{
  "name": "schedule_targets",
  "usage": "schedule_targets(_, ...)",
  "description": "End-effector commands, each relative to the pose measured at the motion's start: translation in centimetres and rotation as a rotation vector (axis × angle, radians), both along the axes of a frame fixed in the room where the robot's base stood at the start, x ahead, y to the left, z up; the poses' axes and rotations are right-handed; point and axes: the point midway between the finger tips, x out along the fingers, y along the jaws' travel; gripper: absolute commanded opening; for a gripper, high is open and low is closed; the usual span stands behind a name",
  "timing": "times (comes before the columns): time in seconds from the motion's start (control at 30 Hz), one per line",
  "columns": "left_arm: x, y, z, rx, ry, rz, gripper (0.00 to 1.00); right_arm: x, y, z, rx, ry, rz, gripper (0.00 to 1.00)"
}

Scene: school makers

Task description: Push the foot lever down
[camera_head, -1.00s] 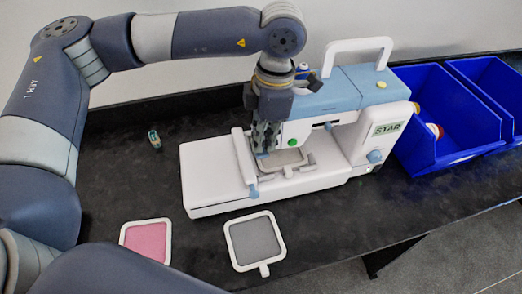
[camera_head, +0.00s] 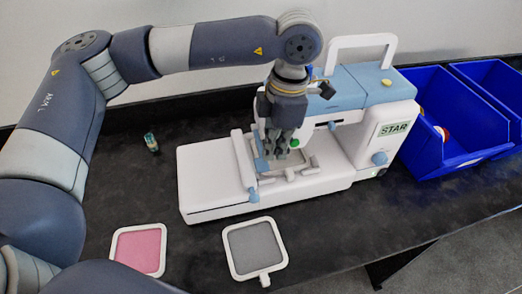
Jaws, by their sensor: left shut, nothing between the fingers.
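The white and light-blue sewing machine (camera_head: 215,190) stands on the dark table, with a "STAR" label on its right end. My left gripper (camera_head: 279,152) points down in front of the machine's head, over the embroidery frame area. It is shut and holds nothing. Its fingers hide the needle and foot region, and I cannot make out the foot lever there. A grey and white hoop holder (camera_head: 300,172) lies on the bed just right of and below the fingertips. Whether the fingertips touch the machine is unclear. My right gripper is not in view.
A hoop with pink cloth (camera_head: 140,249) and a hoop with grey cloth (camera_head: 254,248) lie in front of the machine. A small green spool-like item (camera_head: 151,142) is at the left. Blue bins (camera_head: 455,120) stand at the right, close to the machine.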

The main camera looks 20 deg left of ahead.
Motion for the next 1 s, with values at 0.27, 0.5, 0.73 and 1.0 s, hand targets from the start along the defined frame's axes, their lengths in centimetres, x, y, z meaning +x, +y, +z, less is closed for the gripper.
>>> schedule_targets(0.27, 0.4, -0.6, 0.3, 0.001, 0.000, 0.001, 0.00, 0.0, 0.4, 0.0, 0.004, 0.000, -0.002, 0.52)
schedule_targets(0.5, 0.5, -0.8, 1.8, -0.001, -0.003, 0.001, 0.00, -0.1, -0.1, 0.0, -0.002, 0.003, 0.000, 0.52)
schedule_targets(0.73, 0.8, -1.2, 6.5, 0.000, -0.004, 0.001, 0.00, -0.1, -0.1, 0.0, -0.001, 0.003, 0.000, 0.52)
schedule_targets(1.0, 1.1, -1.7, 11.0, 0.001, 0.000, 0.000, 0.00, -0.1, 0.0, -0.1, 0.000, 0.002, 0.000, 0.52)
